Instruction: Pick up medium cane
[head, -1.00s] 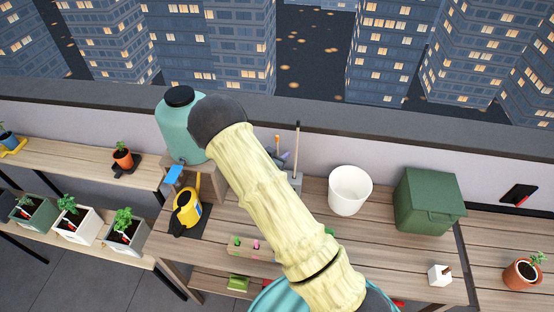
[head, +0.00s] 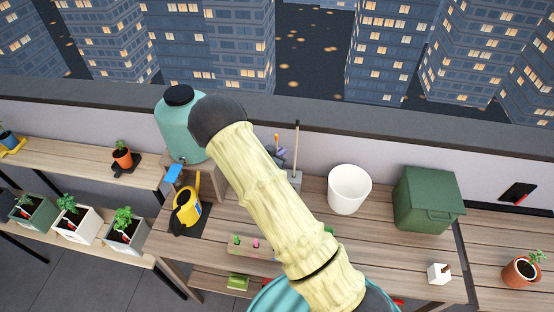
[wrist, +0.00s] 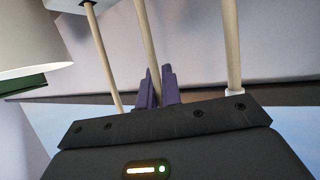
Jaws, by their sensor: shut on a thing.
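In the wrist view, my gripper (wrist: 156,88) has purple fingers closed around the middle one of three pale wooden canes, which I take as the medium cane (wrist: 147,35). A second cane (wrist: 102,50) stands to its left and a third cane (wrist: 230,45) to its right, both outside the fingers. In the head view, a tall cane (head: 296,150) rises from a grey holder (head: 296,181). My gripper (head: 282,151) shows there only as a small purple patch beside the canes; my arm hides most of it. The foot of the held cane is hidden.
A white pot (head: 349,190) and a green lidded box (head: 428,199) stand right of the holder on the wooden bench (head: 385,235). A teal tank (head: 181,130) and a yellow watering can (head: 187,205) stand left. A low wall (head: 385,150) runs behind.

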